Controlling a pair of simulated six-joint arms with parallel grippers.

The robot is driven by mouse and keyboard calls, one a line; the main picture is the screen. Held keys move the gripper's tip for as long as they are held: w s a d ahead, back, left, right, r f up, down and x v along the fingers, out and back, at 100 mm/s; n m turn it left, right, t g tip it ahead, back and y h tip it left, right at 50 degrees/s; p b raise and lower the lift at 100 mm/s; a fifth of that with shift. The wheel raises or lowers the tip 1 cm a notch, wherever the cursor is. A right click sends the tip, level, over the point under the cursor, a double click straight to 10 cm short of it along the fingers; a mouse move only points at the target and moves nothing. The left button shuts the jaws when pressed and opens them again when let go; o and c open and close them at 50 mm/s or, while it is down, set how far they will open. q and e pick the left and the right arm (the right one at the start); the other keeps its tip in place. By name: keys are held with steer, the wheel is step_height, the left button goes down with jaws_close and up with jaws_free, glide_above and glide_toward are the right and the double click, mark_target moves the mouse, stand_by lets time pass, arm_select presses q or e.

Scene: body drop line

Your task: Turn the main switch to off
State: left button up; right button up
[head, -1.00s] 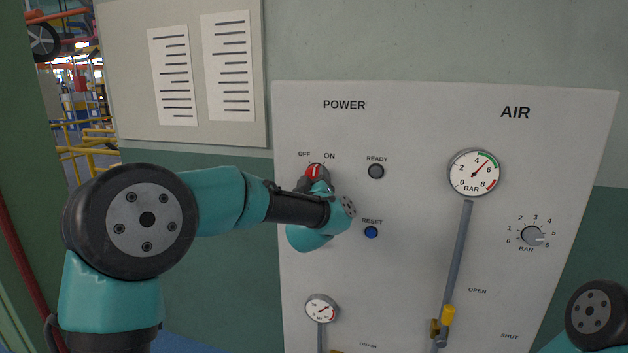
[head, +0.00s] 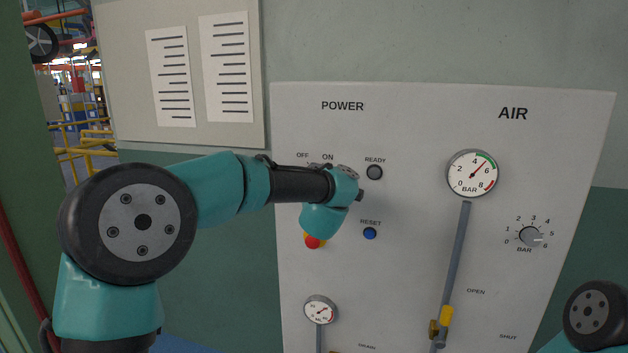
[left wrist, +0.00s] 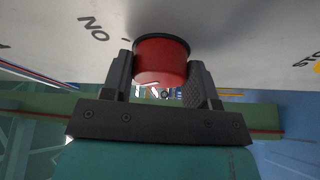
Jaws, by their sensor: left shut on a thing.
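The main switch is a red knob (left wrist: 160,60) on a dark round base, seen close up in the left wrist view. My left gripper (left wrist: 160,72) is shut on it, with one dark finger on each side of the knob. In the head view my left wrist covers the knob, just below the OFF label (head: 302,156) and ON label (head: 328,157). Which label the knob points to cannot be seen. My right gripper is out of view.
The grey panel (head: 420,130) also holds a dark READY lamp (head: 374,172), a blue RESET button (head: 370,233) and a red button (head: 313,241) just under my left wrist. An air gauge (head: 472,173), a dial (head: 529,236) and a yellow valve handle (head: 446,316) are to the right.

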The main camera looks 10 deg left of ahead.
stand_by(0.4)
arm_select(q)
steer(key=o, duration=0.9)
steer(key=shift+o, duration=0.2)
steer(key=v, duration=1.7)
steer(key=shift+s, duration=0.2)
steer(key=shift+f, duration=0.1)
